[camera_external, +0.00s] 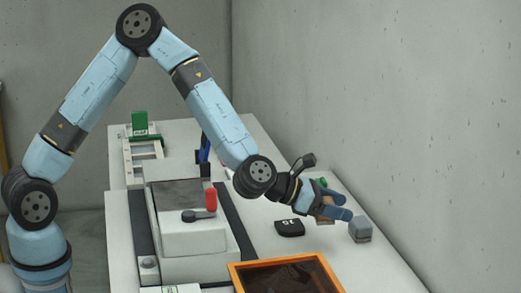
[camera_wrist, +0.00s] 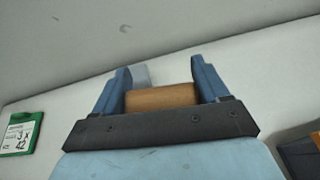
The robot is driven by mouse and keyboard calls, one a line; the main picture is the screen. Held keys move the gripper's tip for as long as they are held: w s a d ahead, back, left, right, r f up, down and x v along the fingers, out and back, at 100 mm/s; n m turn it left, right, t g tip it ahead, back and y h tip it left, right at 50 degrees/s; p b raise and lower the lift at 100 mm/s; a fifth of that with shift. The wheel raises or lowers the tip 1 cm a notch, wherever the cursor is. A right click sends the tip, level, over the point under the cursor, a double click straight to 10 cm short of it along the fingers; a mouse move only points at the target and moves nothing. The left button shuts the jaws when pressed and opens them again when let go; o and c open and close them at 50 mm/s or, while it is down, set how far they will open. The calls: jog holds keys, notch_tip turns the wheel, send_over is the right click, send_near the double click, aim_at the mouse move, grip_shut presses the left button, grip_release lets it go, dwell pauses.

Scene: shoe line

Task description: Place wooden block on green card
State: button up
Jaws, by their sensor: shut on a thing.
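My gripper (camera_external: 341,206) reaches to the right over the white table, low near its right side. In the wrist view its blue fingers (camera_wrist: 160,78) are shut on a brown wooden block (camera_wrist: 162,97), one finger on each side. In the external view the wooden block (camera_external: 325,207) is mostly hidden by the fingers. The green card (camera_wrist: 20,133), with a white label, lies on the table left of the gripper in the wrist view, apart from the block. A bit of green (camera_external: 321,182) behind the gripper in the external view seems to be this card.
A grey block (camera_external: 360,230) stands just beyond the fingertips. A black tag (camera_external: 289,227) and an orange-rimmed tray (camera_external: 240,276) lie on the near side. The wall (camera_external: 400,180) runs along the table's right edge.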

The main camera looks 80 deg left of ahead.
jog(key=s+a+r+n+g+y, duration=0.15)
jog(key=a+n+y, duration=0.25)
jog(key=a, duration=0.7)
jog(key=s+a+r+n+g+y, duration=0.1)
jog(key=s+a+r+n+y, duration=0.25)
jog(key=a, duration=0.85)
jog(key=s+a+r+n+g+y, duration=0.1)
jog(key=s+a+r+n+y, duration=0.2)
jog(key=a, duration=0.8)
jog(key=shift+y, duration=0.55)
jog(key=w+a+f, duration=0.1)
jog(key=w+f, duration=0.2)
jog(key=w, duration=0.1)
jog(key=w+a+f, duration=0.1)
jog(key=w+f, duration=0.3)
jog(key=w, duration=0.1)
jog(key=w+a+f, duration=0.1)
jog(key=w+f, duration=0.2)
jog(key=w, duration=0.2)
jog(key=shift+w+a+f, duration=0.2)
jog(key=shift+w, duration=0.05)
jog(key=shift+w+f, duration=0.15)
jog(key=shift+f, duration=1.6)
jog(key=shift+f, duration=0.3)
jog(key=o, duration=1.1)
